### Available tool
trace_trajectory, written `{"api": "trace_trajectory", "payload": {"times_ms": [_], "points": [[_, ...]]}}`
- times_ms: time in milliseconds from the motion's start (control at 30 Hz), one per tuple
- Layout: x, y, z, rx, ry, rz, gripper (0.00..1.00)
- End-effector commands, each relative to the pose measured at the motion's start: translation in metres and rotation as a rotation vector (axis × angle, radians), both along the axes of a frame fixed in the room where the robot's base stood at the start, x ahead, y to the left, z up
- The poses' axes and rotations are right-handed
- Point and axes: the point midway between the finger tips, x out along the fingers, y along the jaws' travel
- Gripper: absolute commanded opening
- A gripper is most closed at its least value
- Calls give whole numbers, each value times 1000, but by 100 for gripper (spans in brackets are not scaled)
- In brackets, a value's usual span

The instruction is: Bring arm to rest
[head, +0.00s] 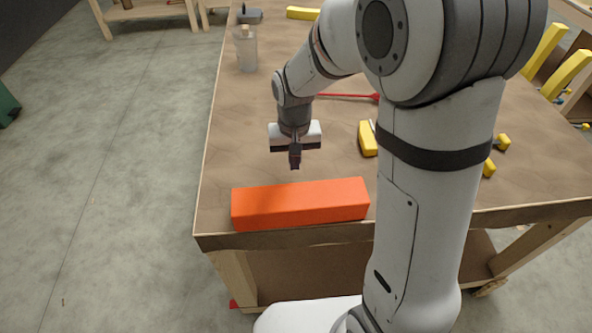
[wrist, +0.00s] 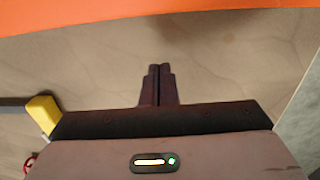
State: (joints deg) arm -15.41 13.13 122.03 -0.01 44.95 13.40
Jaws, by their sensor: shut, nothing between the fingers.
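My gripper (head: 295,166) hangs from my bent arm over the wooden worktable (head: 225,130) in the head view. Its fingers point down and are shut with nothing between them. In the wrist view the two dark fingertips (wrist: 158,70) meet over bare table. A long orange block (head: 300,205) lies along the table's near edge, just in front of my gripper and apart from it. The block also shows across the top of the wrist view (wrist: 140,14).
A yellow-handled tool (head: 368,139) and a red rod (head: 345,96) lie to the right, partly behind my arm. A clear cup (head: 246,50) stands at the far left of the table. Yellow curved pieces (head: 545,50) stand at the right.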

Motion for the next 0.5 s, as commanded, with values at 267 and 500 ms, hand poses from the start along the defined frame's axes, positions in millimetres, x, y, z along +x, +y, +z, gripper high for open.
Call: {"api": "trace_trajectory", "payload": {"times_ms": [267,500], "points": [[0,1,59,1,-5,2,0],[0,1,80,1,-2,1,0]]}}
